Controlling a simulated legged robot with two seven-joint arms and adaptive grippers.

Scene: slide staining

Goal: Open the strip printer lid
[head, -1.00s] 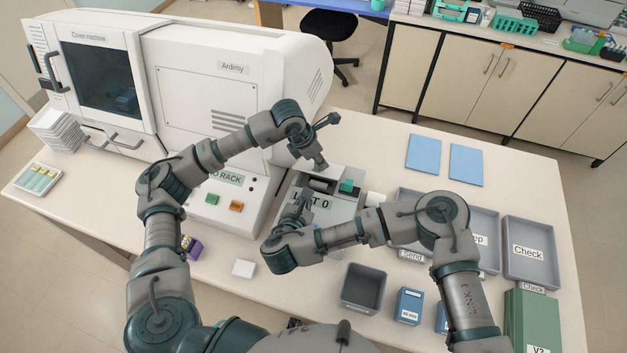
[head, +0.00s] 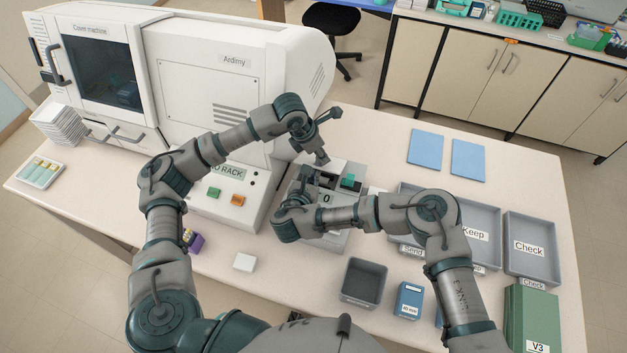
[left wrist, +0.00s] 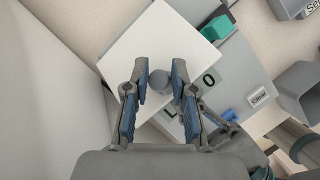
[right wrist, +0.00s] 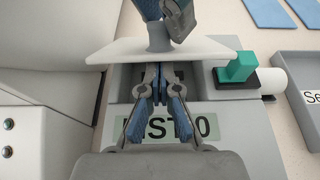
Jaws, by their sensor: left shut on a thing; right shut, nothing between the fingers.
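The strip printer (head: 345,212) is a grey box with a "LIST 0" label, between the large white machine and the trays. Its lid is a flat white plate (right wrist: 206,52) with a grey knob (left wrist: 159,80). My left gripper (left wrist: 159,82) is shut on the knob from above; in the head view, the left gripper (head: 322,158) is over the printer's back. My right gripper (right wrist: 163,70) is shut and empty at the lid's front edge, with its tips close to that edge; contact is unclear. The lid appears above the printer's top, but its exact angle is hard to tell.
A teal block (right wrist: 236,67) and a white roll (right wrist: 272,82) sit at the printer's right. The white machine (head: 215,75) stands close on the left. A grey bin (head: 364,283) and blue box (head: 409,300) stand in front; labelled trays (head: 530,250) are at right.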

